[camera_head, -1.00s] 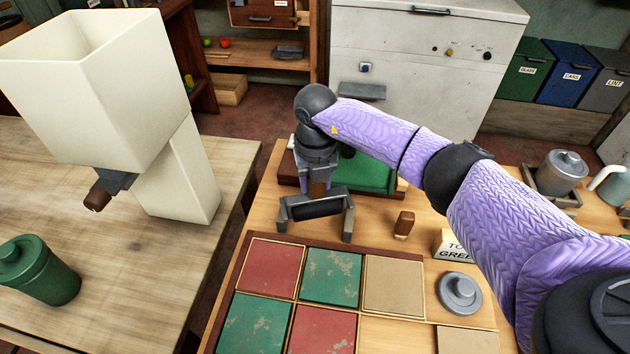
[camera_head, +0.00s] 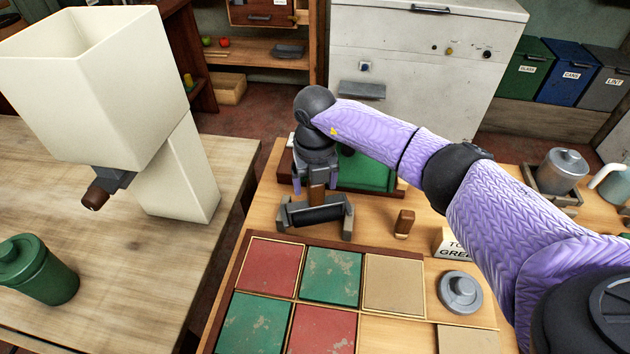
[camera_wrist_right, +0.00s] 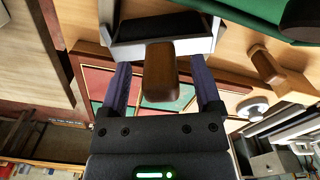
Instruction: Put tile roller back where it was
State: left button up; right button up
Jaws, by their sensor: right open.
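The tile roller has a dark cylinder (camera_head: 315,215) in a grey frame and a brown wooden handle. It is low at the table's far-left part, just behind the tile board, and looks set down; the exact contact under it is hard to see. My right gripper (camera_head: 315,186) is over it from behind, open, with a purple finger on either side of the handle. In the right wrist view the handle (camera_wrist_right: 160,75) stands between the two spread fingers, with gaps at both sides. My left gripper is out of view.
A board with red, green and tan tiles (camera_head: 332,277) lies in front of the roller. A small brown wooden piece (camera_head: 404,223), a sign (camera_head: 452,243) and a grey round lid (camera_head: 460,291) are to the right. A green tray (camera_head: 368,172) is behind.

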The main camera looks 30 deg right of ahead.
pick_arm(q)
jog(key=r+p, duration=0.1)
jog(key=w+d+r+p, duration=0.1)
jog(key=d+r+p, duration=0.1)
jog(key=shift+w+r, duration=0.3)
pick_arm(e)
notch_tip(320, 180, up, 13)
jog(key=shift+f, duration=0.15)
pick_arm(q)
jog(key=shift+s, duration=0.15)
